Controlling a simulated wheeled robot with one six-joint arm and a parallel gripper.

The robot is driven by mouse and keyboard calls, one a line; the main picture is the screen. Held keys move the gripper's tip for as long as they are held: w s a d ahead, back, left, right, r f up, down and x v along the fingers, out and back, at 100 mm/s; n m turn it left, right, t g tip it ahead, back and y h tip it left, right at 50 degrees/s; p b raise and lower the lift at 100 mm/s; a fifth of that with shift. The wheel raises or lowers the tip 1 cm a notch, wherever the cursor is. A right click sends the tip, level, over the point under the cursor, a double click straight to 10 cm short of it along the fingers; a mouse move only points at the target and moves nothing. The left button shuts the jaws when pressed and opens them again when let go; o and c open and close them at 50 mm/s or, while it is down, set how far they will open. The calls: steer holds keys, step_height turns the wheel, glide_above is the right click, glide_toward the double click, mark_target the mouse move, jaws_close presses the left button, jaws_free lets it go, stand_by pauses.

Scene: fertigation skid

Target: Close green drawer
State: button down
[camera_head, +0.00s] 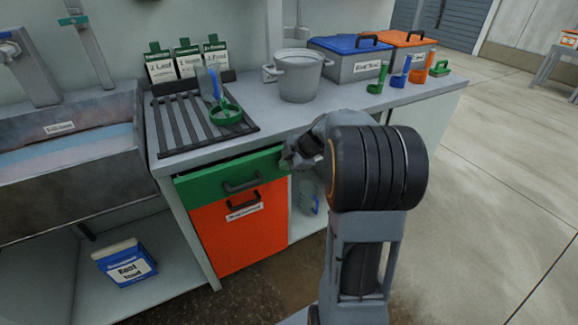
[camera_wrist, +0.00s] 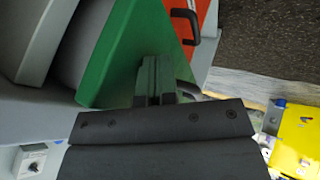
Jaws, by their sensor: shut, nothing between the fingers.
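The green drawer (camera_head: 212,181) is under the counter, above the orange door. Its front has a dark bar handle (camera_head: 242,184). In the head view the drawer front sits close to the counter edge; I cannot tell whether a small gap is left. My gripper (camera_head: 290,158) is at the right end of the drawer front, partly hidden by my own arm. In the wrist view the green front (camera_wrist: 122,45) fills the middle, and my shut, empty fingers (camera_wrist: 154,72) are right against or just in front of it; contact is unclear.
The orange door (camera_head: 240,235) with its own handle is below the drawer. The counter (camera_head: 262,135) above carries a rack (camera_head: 185,122), a grey pot (camera_head: 299,78) and lidded bins (camera_head: 350,62). A sink stands at left. The floor at right is clear.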

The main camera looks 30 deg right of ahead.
steer(key=w+b, duration=0.1)
steer(key=w, duration=0.1)
steer(key=shift+w+b, duration=0.3)
steer(key=shift+b, duration=0.1)
steer(key=shift+s, duration=0.1)
